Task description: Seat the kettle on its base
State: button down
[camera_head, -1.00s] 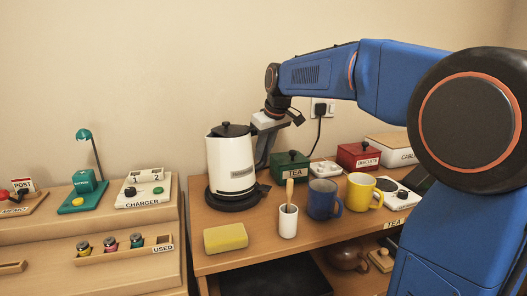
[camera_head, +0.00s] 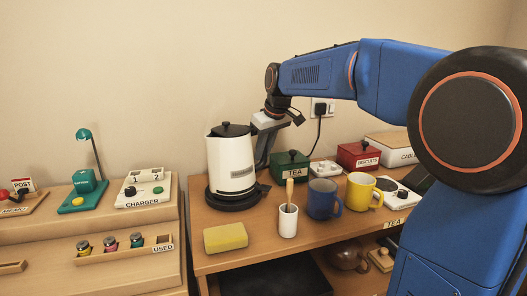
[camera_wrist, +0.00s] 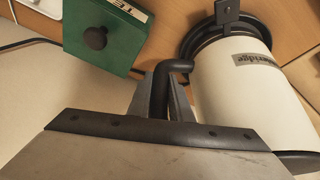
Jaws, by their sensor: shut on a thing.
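The white kettle (camera_head: 231,160) with a black lid stands upright at the back left of the tabletop. Its black round base (camera_head: 232,199) is under it; in the head view the kettle appears to be on the base, though I cannot tell whether it is fully down. My gripper (camera_wrist: 163,97) is shut on the kettle's black handle (camera_wrist: 177,67) in the wrist view. In the head view my gripper (camera_head: 265,150) is at the kettle's right side, partly hidden. The kettle's body (camera_wrist: 250,85) and part of the base (camera_wrist: 190,40) also show in the wrist view.
The green TEA box (camera_head: 290,166) is close to the right of my gripper. A white cup (camera_head: 288,222) with a wooden-handled tool, a blue mug (camera_head: 323,199) and a yellow mug (camera_head: 363,192) stand in front. A yellow sponge (camera_head: 226,238) lies near the front edge.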

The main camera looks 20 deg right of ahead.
jog(key=shift+f, duration=0.45)
dwell(0.4)
jog(key=c, duration=1.9)
grip_release()
jog(key=shift+f, duration=0.15)
jog(key=v, duration=1.1)
